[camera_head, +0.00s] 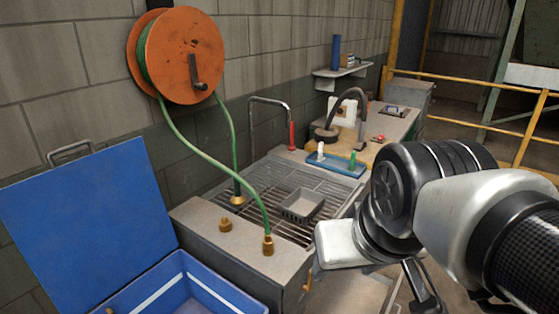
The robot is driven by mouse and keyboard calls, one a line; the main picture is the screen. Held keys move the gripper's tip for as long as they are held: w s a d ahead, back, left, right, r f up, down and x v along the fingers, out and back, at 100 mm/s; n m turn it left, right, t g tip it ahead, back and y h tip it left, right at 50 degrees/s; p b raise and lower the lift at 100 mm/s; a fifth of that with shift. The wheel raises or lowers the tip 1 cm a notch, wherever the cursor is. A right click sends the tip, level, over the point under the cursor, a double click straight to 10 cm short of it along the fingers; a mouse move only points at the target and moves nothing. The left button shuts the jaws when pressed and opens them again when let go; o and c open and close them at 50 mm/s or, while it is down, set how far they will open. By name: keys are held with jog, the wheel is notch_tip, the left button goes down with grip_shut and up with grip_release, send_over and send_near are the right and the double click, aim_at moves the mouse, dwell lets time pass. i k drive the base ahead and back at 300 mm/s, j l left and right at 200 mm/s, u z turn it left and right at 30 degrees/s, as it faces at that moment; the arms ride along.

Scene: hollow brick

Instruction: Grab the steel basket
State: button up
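The steel basket (302,204) is a small grey open box with slotted sides. It sits upright on the slatted metal grate (265,185) of the sink bench. It looks empty. My arm reaches in from the right, and its white and black links hang over the front right of the bench. Dark parts of my gripper (422,288) show low in the picture, right of and below the basket and apart from it. The arm hides much of the gripper, so its opening is unclear.
A green hose runs from the orange reel (180,55) to brass fittings left of the basket. A bent tap (270,103) stands behind it. A blue tray (335,163) lies behind right. An open blue cooler (175,285) stands front left.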

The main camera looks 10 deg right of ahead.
aim_at(303, 204)
jog(key=z, duration=0.15)
jog(key=i+l+u, duration=0.2)
jog(key=l, duration=0.25)
jog(key=i+l+u, duration=0.2)
jog(key=l, duration=0.3)
jog(key=l+u, duration=0.25)
jog(key=l, duration=0.25)
